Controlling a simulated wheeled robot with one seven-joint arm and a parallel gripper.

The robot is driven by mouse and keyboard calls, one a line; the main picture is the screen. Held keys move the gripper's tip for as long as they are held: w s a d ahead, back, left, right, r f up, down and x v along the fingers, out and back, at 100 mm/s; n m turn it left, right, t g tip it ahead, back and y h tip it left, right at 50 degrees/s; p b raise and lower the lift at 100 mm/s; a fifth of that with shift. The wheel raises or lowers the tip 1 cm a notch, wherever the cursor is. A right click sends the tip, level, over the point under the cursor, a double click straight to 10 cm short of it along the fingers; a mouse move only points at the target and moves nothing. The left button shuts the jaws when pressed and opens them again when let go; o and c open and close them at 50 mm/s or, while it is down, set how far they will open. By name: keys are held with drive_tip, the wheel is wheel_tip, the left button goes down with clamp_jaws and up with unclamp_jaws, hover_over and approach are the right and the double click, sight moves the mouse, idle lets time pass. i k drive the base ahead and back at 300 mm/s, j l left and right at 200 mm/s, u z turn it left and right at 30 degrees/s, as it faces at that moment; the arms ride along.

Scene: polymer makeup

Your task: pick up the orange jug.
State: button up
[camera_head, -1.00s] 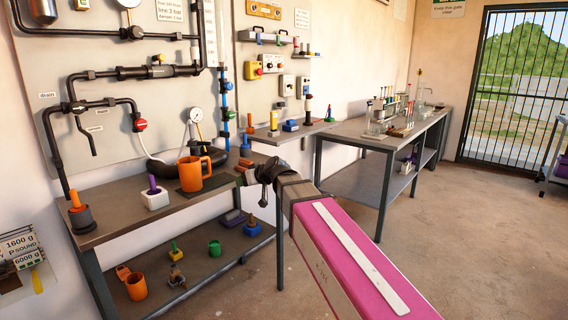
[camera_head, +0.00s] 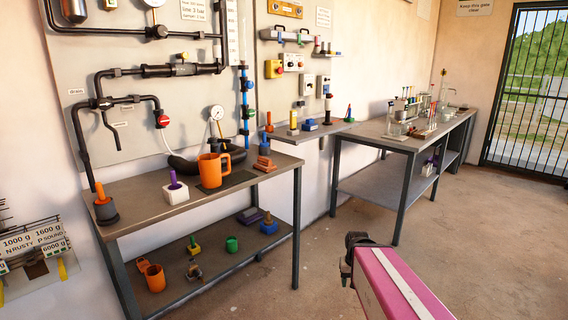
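The orange jug (camera_head: 209,171) stands upright on a dark mat on the near workbench (camera_head: 140,203), its handle to the right. A smaller orange vessel (camera_head: 155,280) is on the bench's lower shelf. My arm (camera_head: 390,285) reaches in from the bottom right, with a pink casing. My gripper (camera_head: 355,240) is at its dark far end, right of the bench and apart from the jug. Its fingers are not clearly seen, so I cannot tell whether it is open or shut.
Beside the jug are reddish blocks (camera_head: 264,164), a white block with a purple peg (camera_head: 175,191) and a dark holder with an orange handle (camera_head: 105,209). A gauge (camera_head: 216,113) and a black hose are behind. A second bench (camera_head: 372,139) with glassware stands right. The floor between is clear.

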sight(209, 164)
drive_tip(key=u, duration=1.3)
